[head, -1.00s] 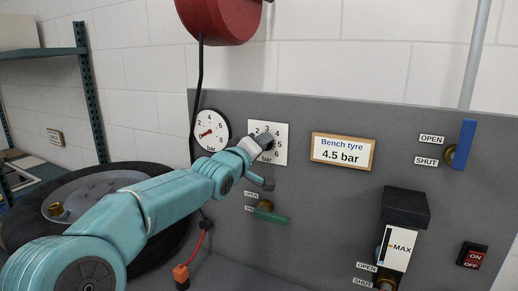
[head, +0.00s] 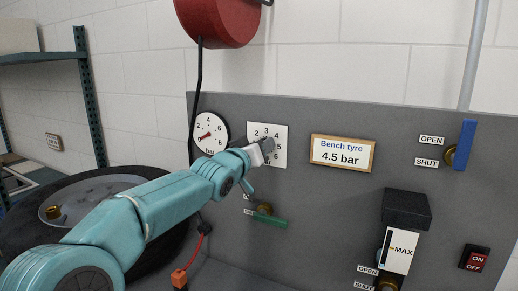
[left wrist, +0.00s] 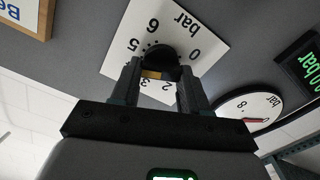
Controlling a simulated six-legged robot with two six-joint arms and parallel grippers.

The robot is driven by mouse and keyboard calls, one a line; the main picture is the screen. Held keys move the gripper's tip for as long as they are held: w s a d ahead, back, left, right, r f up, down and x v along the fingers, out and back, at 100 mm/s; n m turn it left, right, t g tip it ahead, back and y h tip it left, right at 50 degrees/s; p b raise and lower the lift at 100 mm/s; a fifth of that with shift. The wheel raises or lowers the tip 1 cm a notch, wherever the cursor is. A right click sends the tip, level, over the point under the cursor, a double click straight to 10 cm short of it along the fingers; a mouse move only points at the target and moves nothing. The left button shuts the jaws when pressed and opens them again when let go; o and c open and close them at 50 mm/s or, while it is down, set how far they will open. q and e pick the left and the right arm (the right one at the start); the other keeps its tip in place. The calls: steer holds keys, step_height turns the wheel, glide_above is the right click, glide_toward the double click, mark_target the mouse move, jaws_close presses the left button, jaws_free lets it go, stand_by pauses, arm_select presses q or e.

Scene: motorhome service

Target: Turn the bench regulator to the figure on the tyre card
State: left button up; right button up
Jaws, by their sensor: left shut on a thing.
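The bench regulator is a white dial plate (head: 282,130) marked in bar, with a dark round knob (left wrist: 158,55) at its middle. My left gripper (head: 264,146) is at the plate, with its two fingers (left wrist: 160,75) shut on either side of the knob. A yellow mark shows on the knob between the fingers in the left wrist view; I cannot tell which figure it points to. The tyre card (head: 342,153) is wood-framed and reads "Bench tyre 4.5 bar". My right gripper is not in view.
A round gauge (head: 211,132) with a red needle near 0 is left of the regulator. A green-handled valve (head: 270,219) is below it. A tyre (head: 40,225) lies at the left. A blue-handled valve (head: 465,145) and red switch (head: 474,258) are at the right.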

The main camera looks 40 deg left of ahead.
arm_select(q)
steer(key=shift+s+r, duration=0.1)
steer(key=shift+r, duration=0.2)
steer(key=o, duration=1)
steer(key=shift+o, duration=0.3)
steer(key=shift+f, duration=0.2)
steer(key=v, duration=1.6)
steer(key=shift+a, duration=0.1)
steer(key=shift+s, duration=0.1)
